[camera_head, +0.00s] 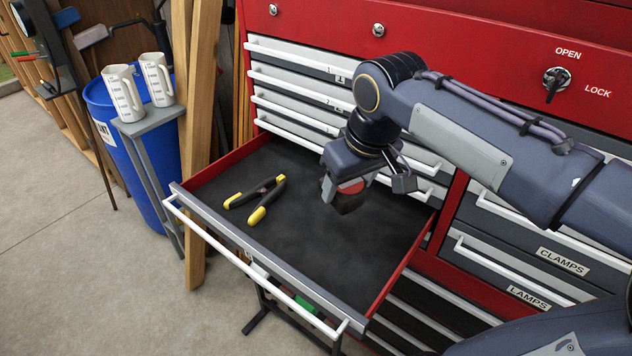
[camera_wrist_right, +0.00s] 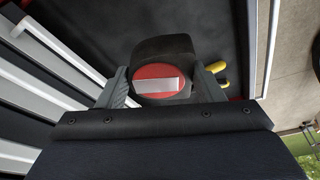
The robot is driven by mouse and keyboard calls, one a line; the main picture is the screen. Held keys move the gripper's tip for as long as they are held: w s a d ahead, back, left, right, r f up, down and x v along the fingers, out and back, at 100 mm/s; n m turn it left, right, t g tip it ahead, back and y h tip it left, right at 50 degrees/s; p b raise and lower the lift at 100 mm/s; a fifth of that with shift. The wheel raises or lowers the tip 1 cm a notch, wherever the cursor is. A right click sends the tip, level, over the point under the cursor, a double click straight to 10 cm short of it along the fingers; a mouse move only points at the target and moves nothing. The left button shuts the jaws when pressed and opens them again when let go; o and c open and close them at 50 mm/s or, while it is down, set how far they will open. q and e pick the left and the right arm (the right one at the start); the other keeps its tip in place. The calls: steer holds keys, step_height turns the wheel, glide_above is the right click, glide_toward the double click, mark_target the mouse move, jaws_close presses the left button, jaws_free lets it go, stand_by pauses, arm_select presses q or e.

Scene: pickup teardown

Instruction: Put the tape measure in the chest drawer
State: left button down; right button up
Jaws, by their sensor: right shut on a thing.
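The tape measure (camera_head: 349,197) is black with a red round face. My right gripper (camera_head: 345,183) is shut on it and holds it over the open chest drawer. In the right wrist view the tape measure (camera_wrist_right: 165,62) sits between the two fingers, its red disc and pale label showing. The chest drawer (camera_head: 300,262) is pulled out, with a dark lining and a white front handle. I cannot tell whether the tape measure touches the drawer floor. My left gripper is not in view.
Yellow-and-black pliers (camera_head: 257,197) lie in the drawer's left part. Shut drawers of the red chest (camera_head: 445,45) rise behind. A blue barrel (camera_head: 135,150) and a small stand with two measuring jugs (camera_head: 122,92) are at left. The drawer's front middle is bare.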

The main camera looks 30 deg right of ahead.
steer(key=p, duration=0.1)
glide_toward(310, 199)
steer(key=shift+w+f+p, duration=0.3)
steer(key=shift+w+f, duration=0.3)
steer(key=shift+f, duration=0.2)
steer(key=shift+w+f, duration=0.15)
steer(key=shift+f, duration=0.1)
steer(key=x, duration=0.3)
steer(key=shift+s+f, duration=0.25)
steer(key=shift+s, duration=0.05)
steer(key=shift+f, duration=0.2)
steer(key=o, duration=1.1)
steer(key=shift+o, duration=0.2)
